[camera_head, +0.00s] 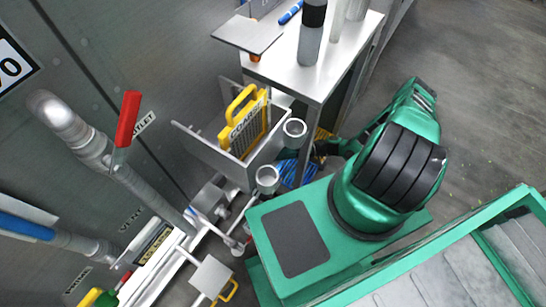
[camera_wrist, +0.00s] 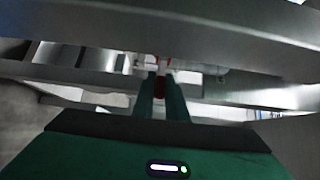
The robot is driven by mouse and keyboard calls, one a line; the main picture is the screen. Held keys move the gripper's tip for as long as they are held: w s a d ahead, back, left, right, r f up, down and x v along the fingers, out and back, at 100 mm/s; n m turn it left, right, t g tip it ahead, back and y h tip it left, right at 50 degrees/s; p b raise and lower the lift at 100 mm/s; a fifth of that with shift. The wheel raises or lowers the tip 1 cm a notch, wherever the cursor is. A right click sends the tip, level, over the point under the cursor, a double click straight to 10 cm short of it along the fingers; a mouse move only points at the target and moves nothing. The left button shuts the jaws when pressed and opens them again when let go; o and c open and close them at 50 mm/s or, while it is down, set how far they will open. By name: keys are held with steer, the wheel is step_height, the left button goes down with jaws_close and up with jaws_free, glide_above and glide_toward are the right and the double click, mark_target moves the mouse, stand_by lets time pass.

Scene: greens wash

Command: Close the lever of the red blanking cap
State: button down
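In the wrist view, the two green fingers of my gripper (camera_wrist: 160,88) point away from the camera with a narrow gap between them. A small red piece (camera_wrist: 160,80) shows in that gap near the fingertips. It looks like part of a red lever, but I cannot tell whether the fingers touch it. More red shows just beyond the tips beside pale metal parts. In the head view my gripper is hidden.
A large red valve handle (camera_head: 128,118) stands on the left pipe. A grey bin (camera_head: 190,142) holds yellow-handled boards. A metal table (camera_head: 290,65) with bottles stands behind it. In the wrist view, a broad metal bar (camera_wrist: 230,40) crosses close above my fingers.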

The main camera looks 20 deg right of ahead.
steer(key=shift+s+d+m+t+h, duration=0.15)
steer(key=shift+m+t+h, duration=0.1)
steer(key=shift+m+t, duration=0.4)
steer(key=shift+s+d+m+t+h, duration=0.1)
steer(key=shift+s+m+t+h, duration=0.2)
steer(key=shift+t, duration=0.5)
steer(key=shift+s+d+m+t+h, duration=0.1)
steer(key=shift+m+t+h, duration=0.05)
steer(key=shift+m+t, duration=0.5)
steer(key=c, duration=1.8)
jaws_free()
steer(key=shift+a, duration=0.1)
steer(key=shift+o, duration=0.2)
steer(key=v, duration=1.1)
steer(key=shift+a+f, duration=0.1)
steer(key=shift+c, duration=0.4)
